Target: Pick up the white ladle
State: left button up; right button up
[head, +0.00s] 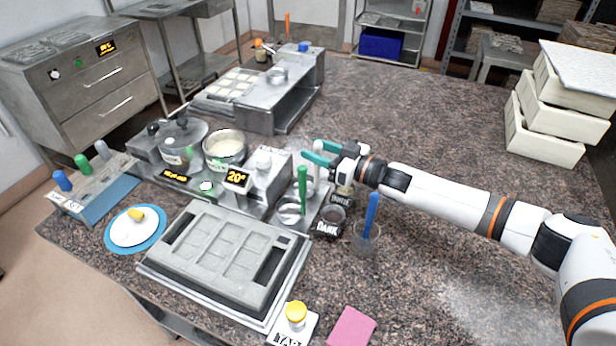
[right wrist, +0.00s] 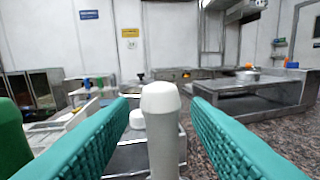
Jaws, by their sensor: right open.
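The white ladle (head: 317,173) stands upright by the small pots at the middle of the worktop, its pale handle rising in the head view. My right gripper (head: 310,150) is open at the upper part of this handle. In the right wrist view the rounded top of the white ladle (right wrist: 161,125) stands between the two teal fingers of the right gripper (right wrist: 160,105), with a gap on each side. The ladle's lower end is hidden from the wrist view. My left gripper is not in view.
A green-handled ladle (head: 302,188) stands close left of the white one; its handle also shows at the wrist view's left edge (right wrist: 12,140). A blue handle (head: 371,212) stands in a clear beaker (head: 366,240). A grey mould (head: 225,250) lies in front.

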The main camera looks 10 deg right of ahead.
jog(key=shift+w+a, duration=0.1)
jog(key=shift+w, duration=0.1)
jog(key=shift+s, duration=0.1)
grip_shut()
jog(key=shift+r, duration=0.1)
